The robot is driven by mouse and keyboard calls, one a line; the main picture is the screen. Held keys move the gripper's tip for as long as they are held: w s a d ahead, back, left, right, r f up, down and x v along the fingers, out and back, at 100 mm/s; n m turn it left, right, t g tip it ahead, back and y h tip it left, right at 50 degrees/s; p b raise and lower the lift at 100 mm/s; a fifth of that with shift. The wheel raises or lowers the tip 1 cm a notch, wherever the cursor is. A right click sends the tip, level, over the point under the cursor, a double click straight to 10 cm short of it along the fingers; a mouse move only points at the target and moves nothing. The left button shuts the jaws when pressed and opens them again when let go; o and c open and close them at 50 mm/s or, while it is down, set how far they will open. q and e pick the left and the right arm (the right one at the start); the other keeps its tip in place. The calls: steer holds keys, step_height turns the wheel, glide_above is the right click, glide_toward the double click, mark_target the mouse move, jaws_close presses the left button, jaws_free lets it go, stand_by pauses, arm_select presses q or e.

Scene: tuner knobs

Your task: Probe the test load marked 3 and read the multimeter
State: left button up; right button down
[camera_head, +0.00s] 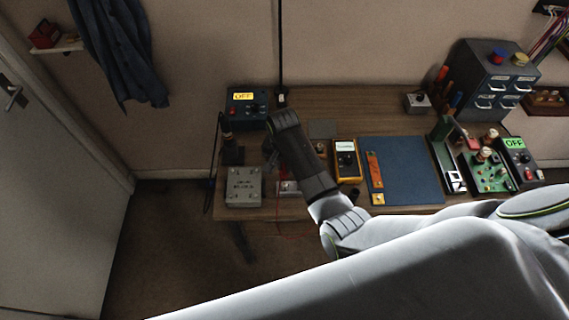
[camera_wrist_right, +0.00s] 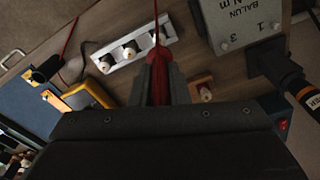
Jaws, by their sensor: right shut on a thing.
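My right gripper (camera_head: 269,152) hangs over the left part of the bench. In the wrist view its fingers (camera_wrist_right: 158,72) are shut on a red probe (camera_wrist_right: 157,54), whose red lead runs up out of view. Beyond the probe is a white strip (camera_wrist_right: 132,52) with several round terminals; it is partly hidden by my arm in the head view (camera_head: 289,188). A grey box (camera_wrist_right: 243,22) marked "BALUN", 1 and 3 lies to the right. The yellow multimeter (camera_head: 346,160) has a lit display, too small to read. I cannot tell which part is load 3. My left gripper is not in view.
A blue box showing OFF (camera_head: 246,107) stands at the back left. A dark stand with an orange-banded tool (camera_wrist_right: 302,92) is close by my right gripper. A small wooden block (camera_wrist_right: 202,88) lies beside the fingers. A blue mat (camera_head: 410,170) and circuit board (camera_head: 490,172) lie right.

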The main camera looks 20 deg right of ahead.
stand_by(0.3)
steer(key=shift+r, duration=2.5)
